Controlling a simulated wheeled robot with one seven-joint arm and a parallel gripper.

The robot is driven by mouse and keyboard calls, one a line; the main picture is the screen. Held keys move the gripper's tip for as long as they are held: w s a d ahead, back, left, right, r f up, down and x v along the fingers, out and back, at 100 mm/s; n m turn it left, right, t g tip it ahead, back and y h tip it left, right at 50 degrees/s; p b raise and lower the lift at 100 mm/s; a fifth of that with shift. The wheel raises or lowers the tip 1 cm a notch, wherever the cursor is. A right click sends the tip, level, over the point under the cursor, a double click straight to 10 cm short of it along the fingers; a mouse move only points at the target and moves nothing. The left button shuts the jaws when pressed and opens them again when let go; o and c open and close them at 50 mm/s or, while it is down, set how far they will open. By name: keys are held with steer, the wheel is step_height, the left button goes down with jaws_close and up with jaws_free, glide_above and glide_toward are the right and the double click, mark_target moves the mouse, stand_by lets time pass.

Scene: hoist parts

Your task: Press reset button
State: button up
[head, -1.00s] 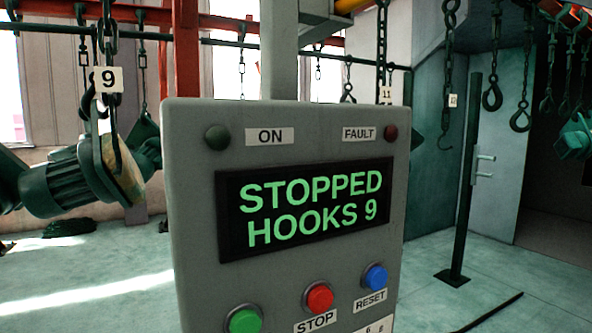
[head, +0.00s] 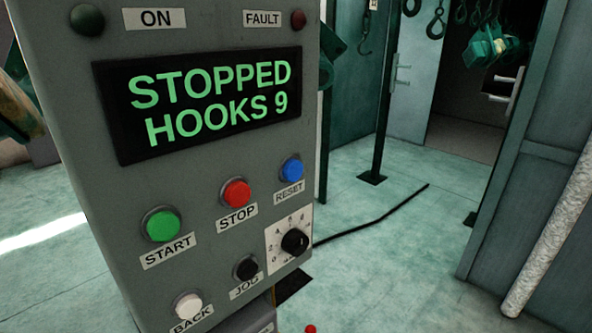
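The blue reset button (head: 292,170) is on the grey control panel (head: 60,120), at the right end of the upper button row, above its RESET label (head: 289,193). Left of it are the red STOP button (head: 236,193) and the green START button (head: 161,226). The display (head: 205,105) reads "STOPPED HOOKS 9" in green letters. My gripper is not in view.
Below sit a black rotary knob (head: 294,242), a black JOG button (head: 246,268) and a white BACK button (head: 188,305). A black cable (head: 375,217) lies on the floor to the right.

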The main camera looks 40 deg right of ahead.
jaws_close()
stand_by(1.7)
